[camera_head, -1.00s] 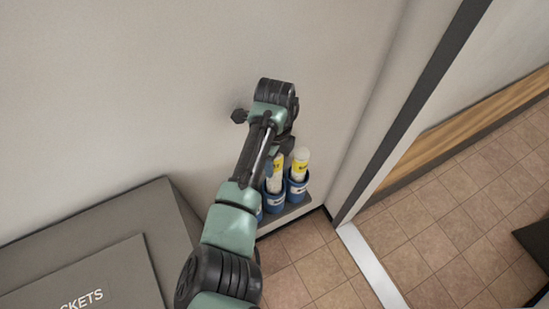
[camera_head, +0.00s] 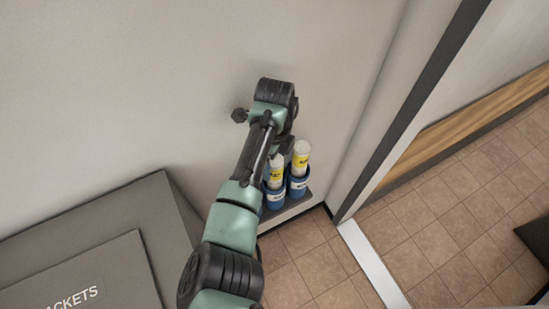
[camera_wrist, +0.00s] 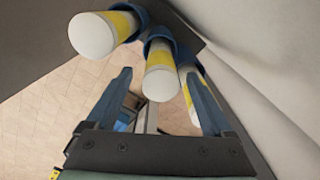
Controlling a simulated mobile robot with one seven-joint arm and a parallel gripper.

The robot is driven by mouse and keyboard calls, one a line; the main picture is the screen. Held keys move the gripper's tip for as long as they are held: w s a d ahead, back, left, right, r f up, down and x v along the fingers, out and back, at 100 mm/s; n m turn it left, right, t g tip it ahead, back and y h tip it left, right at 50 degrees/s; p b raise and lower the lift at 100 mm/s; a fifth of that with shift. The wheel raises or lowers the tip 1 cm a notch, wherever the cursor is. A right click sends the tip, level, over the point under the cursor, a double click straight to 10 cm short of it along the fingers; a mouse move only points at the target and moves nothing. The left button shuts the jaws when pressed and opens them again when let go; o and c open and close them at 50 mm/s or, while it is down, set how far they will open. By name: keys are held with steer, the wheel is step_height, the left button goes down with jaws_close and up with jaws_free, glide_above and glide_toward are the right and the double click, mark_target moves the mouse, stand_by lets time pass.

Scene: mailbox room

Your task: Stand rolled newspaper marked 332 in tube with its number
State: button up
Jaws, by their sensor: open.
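Two rolled newspapers with white ends and yellow bands, a right one (camera_head: 301,158) and a middle one (camera_head: 275,174), stand in blue tubes (camera_head: 297,187) in the head view. Another blue tube is mostly hidden behind my arm. The numbers on the rolls and tubes are too small to read. In the wrist view, my gripper (camera_wrist: 158,74) is open, its two fingers apart. One roll (camera_wrist: 160,82) shows between the fingertips, not clamped. A second roll (camera_wrist: 91,35) is at upper left, and a third (camera_wrist: 187,92) is partly behind the right finger.
The tubes stand close together in a row on a grey base beside the wall (camera_head: 200,90). A grey box (camera_head: 90,215) with lettering stands at lower left. A dark-edged doorway (camera_head: 400,115) and tiled floor (camera_head: 420,215) lie to the right.

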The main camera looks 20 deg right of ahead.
step_height(320, 180, up, 13)
steer(key=b, duration=0.2)
stand_by(0.4)
steer(key=shift+f, duration=0.1)
stand_by(0.5)
